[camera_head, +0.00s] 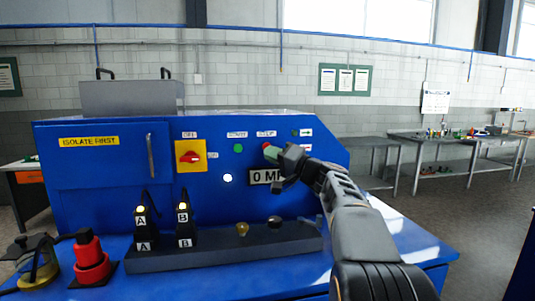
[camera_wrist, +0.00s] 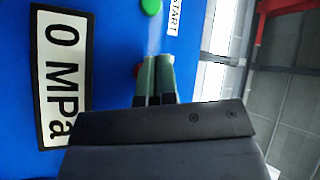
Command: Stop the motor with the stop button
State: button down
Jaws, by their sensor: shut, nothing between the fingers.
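The red stop button (camera_head: 266,146) is on the blue machine's front panel, right of the green start button (camera_head: 238,148). My gripper (camera_head: 273,153) is shut and empty, its green fingertips in front of the red button and covering most of it. In the wrist view, the shut fingers (camera_wrist: 157,62) point at the panel and a sliver of the red button (camera_wrist: 137,71) shows beside them. I cannot tell whether the tips touch the button. The green button (camera_wrist: 151,6) with its START label shows at the top edge.
A "0 MPa" plate (camera_head: 259,177) sits just below the buttons. A red-and-yellow switch (camera_head: 189,157) and a white lamp (camera_head: 227,178) are left. Black tools A (camera_head: 141,228) and B (camera_head: 185,224) stand on a rack in front. A red-and-black device (camera_head: 91,259) stands front left.

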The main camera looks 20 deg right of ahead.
jog(key=shift+s+a+b, duration=0.15)
jog(key=shift+s+b, duration=0.35)
jog(key=shift+s, duration=0.25)
jog(key=shift+s+a+b, duration=0.15)
jog(key=shift+s+b, duration=0.3)
jog(key=shift+s, duration=0.3)
jog(key=shift+s, duration=0.1)
